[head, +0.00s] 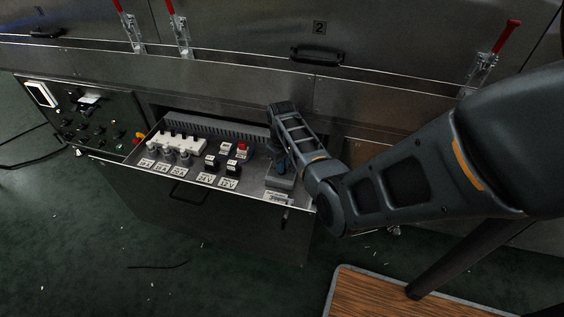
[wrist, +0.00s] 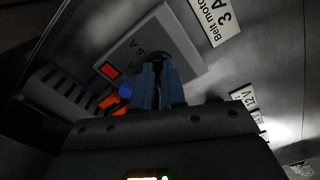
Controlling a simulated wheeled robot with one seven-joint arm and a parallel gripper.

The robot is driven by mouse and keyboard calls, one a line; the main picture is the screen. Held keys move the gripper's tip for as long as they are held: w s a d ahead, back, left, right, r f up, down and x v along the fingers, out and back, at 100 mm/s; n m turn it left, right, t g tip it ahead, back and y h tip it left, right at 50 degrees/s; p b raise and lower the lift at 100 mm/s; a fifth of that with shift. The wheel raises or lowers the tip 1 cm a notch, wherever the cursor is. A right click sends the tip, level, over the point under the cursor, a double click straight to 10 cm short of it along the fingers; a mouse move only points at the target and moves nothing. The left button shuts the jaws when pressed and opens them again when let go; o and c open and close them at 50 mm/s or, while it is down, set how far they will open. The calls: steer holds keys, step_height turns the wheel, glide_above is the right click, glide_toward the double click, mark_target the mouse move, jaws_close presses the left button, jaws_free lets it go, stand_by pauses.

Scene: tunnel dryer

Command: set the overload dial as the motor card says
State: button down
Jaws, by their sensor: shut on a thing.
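My gripper (wrist: 158,88) is shut on the overload dial (wrist: 150,56), a dark round knob on a grey overload unit (wrist: 185,40). The fingers cover most of the dial, so its pointer and setting cannot be read; "5 A" shows printed beside it. The unit also carries a blue button (wrist: 127,90) and red-orange parts. In the head view the unit (head: 281,181) sits at the right end of an open drawer, partly hidden by my arm.
The open drawer (head: 110,158) holds white and black components, a red button (head: 242,148) and several labels along its front. A control panel (head: 85,115) stands left. Clamps with red handles (head: 506,36) line the dryer above. A wood-topped table (head: 375,295) is at lower right.

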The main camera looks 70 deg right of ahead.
steer(key=m+p, duration=0.1)
steer(key=m, duration=0.2)
steer(key=shift+r+m+p, duration=0.15)
steer(key=shift+m+p, duration=0.65)
steer(key=shift+m, duration=1.4)
steer(key=c, duration=1.2)
jaws_free()
step_height(320, 180, up, 8)
steer(key=shift+f+p, duration=0.25)
steer(key=shift+p, duration=0.85)
